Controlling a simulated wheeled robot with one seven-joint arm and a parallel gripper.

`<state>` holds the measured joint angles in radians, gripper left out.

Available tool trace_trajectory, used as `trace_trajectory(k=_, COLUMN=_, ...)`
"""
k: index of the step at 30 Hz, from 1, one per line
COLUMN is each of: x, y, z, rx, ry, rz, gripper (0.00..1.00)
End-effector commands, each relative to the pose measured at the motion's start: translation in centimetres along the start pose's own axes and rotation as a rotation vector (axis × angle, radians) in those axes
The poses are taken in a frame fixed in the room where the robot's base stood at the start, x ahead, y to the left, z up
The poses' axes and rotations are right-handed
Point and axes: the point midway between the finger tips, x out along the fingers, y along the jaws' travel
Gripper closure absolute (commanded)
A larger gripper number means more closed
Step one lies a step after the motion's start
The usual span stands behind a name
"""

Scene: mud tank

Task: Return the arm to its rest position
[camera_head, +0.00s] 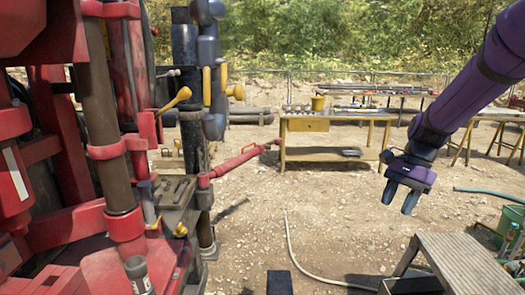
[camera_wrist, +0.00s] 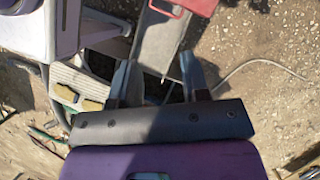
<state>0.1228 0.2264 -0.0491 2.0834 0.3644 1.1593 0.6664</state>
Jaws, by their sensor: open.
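My purple arm (camera_head: 478,75) reaches in from the upper right in the head view. My gripper (camera_head: 400,198) hangs at its end, pointing down, above the gravel to the right of centre. Its two fingers are apart with nothing between them. In the wrist view my gripper (camera_wrist: 158,75) also shows spread fingers, with grey and wooden surfaces below them. The fingers appear clear of these surfaces.
A red drilling rig (camera_head: 125,150) fills the left side. A yellow workbench (camera_head: 335,126) stands behind, left of my gripper. A wooden step (camera_head: 460,262) stands below right. A pale hose (camera_head: 300,262) crosses the open gravel in the middle.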

Motion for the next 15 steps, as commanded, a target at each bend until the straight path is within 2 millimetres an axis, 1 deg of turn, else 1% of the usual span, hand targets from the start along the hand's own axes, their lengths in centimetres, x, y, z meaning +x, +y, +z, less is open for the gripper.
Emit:
trace_trajectory(k=1, x=-0.9, y=0.7, z=1.3, rx=-0.050, ry=0.033, rz=-0.013, gripper=0.58)
trace_trajectory(k=6, x=-3.2, y=3.3, z=4.7, rx=-0.219, ry=0.141, rz=-0.041, gripper=0.58)
trace_trajectory(k=9, x=-4.2, y=4.9, z=6.6, rx=-0.318, ry=0.208, rz=-0.054, gripper=0.58)
trace_trajectory(k=15, x=-5.7, y=8.4, z=10.1, rx=-0.511, ry=0.346, rz=-0.069, gripper=0.58)
